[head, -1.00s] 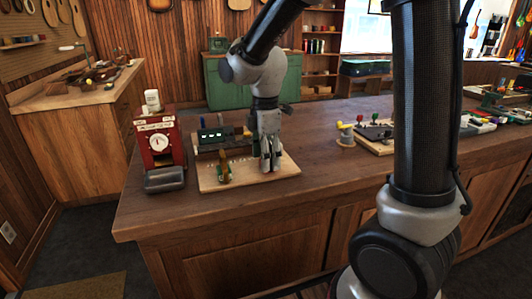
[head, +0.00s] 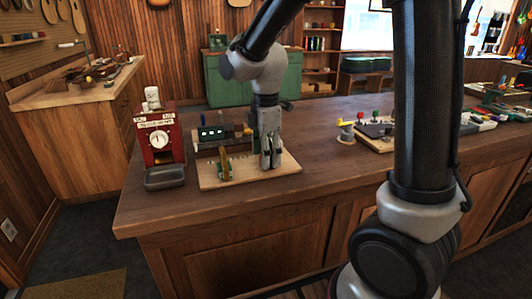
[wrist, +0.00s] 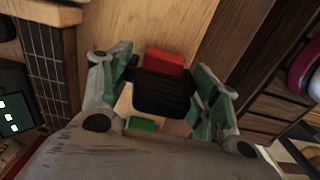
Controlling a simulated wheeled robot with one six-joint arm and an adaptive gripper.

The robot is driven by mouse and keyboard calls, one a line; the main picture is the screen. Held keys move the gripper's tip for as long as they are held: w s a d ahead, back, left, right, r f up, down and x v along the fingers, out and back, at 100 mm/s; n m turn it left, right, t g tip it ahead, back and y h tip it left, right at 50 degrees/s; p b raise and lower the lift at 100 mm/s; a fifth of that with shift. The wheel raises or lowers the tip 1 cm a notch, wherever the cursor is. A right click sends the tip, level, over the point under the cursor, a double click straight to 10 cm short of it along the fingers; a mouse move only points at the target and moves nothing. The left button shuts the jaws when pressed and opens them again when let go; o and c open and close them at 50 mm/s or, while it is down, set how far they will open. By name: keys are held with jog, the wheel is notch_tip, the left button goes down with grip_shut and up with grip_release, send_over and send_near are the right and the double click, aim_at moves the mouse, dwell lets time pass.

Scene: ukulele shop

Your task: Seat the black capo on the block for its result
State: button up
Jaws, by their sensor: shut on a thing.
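My gripper (head: 270,160) hangs low over the right part of a pale wooden board (head: 235,182) on the counter. In the wrist view its green-padded fingers (wrist: 160,95) stand either side of a black capo (wrist: 162,92) and are shut on it. A red part (wrist: 166,62) shows just beyond the capo; I cannot tell whether it belongs to it. A fretted block (wrist: 45,75) shows at the left of the wrist view, apart from the capo. In the head view the capo is too small to make out in the fingers.
A red dial box (head: 155,140) and grey tray (head: 165,177) stand left. Counter between the board and the peg stand (head: 347,133) is clear.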

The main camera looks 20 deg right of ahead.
jog(key=shift+f, duration=0.5)
jog(key=o, duration=0.8)
jog(key=shift+o, duration=0.2)
jog(key=shift+r, duration=5.45)
jog(key=m, duration=0.2)
jog(key=shift+f+m, duration=0.2)
jog(key=shift+m, duration=0.1)
jog(key=s+d+r+m+t, duration=0.1)
jog(key=s+d+m+t, duration=0.3)
jog(key=s+d+m, duration=1.1)
jog(key=s, duration=0.4)
jog(key=shift+r, duration=0.35)
